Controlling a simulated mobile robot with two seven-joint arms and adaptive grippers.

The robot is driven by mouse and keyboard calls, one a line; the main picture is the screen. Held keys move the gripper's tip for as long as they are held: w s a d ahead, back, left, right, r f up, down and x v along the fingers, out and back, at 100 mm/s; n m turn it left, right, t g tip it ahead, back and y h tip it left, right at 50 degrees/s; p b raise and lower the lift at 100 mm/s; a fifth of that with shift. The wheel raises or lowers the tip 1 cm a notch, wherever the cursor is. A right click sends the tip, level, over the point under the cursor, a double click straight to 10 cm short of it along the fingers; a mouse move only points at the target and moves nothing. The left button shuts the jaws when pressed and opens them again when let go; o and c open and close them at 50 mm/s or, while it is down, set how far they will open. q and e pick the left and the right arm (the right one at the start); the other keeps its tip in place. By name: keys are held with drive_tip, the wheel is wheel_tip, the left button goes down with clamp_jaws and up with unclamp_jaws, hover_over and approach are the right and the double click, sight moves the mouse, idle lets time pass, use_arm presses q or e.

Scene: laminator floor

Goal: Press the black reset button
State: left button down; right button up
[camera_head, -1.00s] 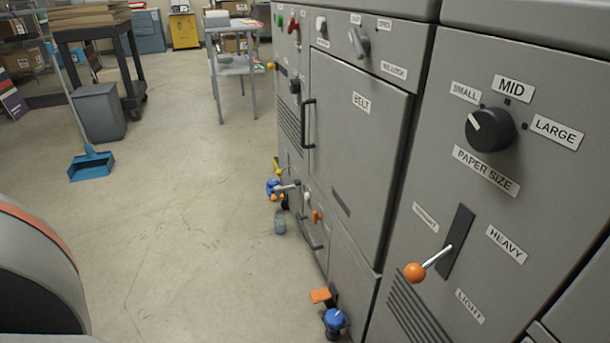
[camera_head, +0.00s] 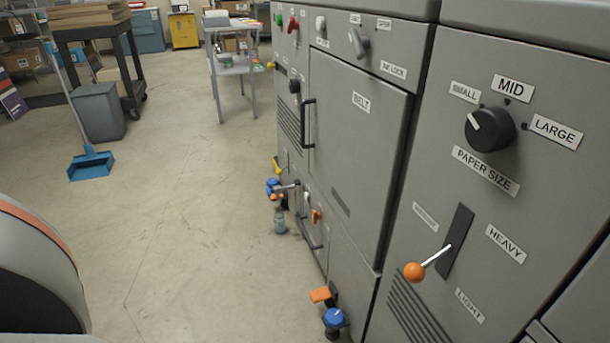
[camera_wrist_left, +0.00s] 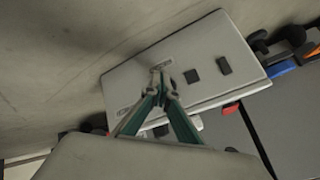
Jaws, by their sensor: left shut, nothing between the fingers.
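My left gripper (camera_wrist_left: 160,78) is seen in the left wrist view with its fingertips together and nothing between them. The tips are in front of a light grey panel (camera_wrist_left: 140,88), close to a small pale label (camera_wrist_left: 161,65). I cannot tell if they touch it. Two black squarish parts, one nearer (camera_wrist_left: 193,76) and one farther right (camera_wrist_left: 224,66), sit on this panel. I cannot tell which part is the reset button. In the head view, a round black knob (camera_head: 294,86) is on the machine's far section; its label is unreadable. My right gripper is not in view.
The grey machine (camera_head: 360,180) fills the right side of the head view, with a paper-size dial (camera_head: 489,130) and an orange-ball lever (camera_head: 415,272). Blue and orange handles (camera_head: 334,318) stick out low. The floor (camera_head: 190,230) to its left is clear near it.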

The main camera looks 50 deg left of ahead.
use_arm(q)
drive_tip(key=shift+s+a, duration=0.35)
drive_tip(key=shift+s, duration=0.4)
drive_tip(key=shift+s+a, duration=0.3)
drive_tip(key=shift+s, duration=0.5)
drive_tip(key=shift+s+a, duration=0.35)
drive_tip(key=shift+s, duration=0.4)
drive_tip(key=shift+s+a, duration=0.3)
drive_tip(key=shift+s, duration=0.5)
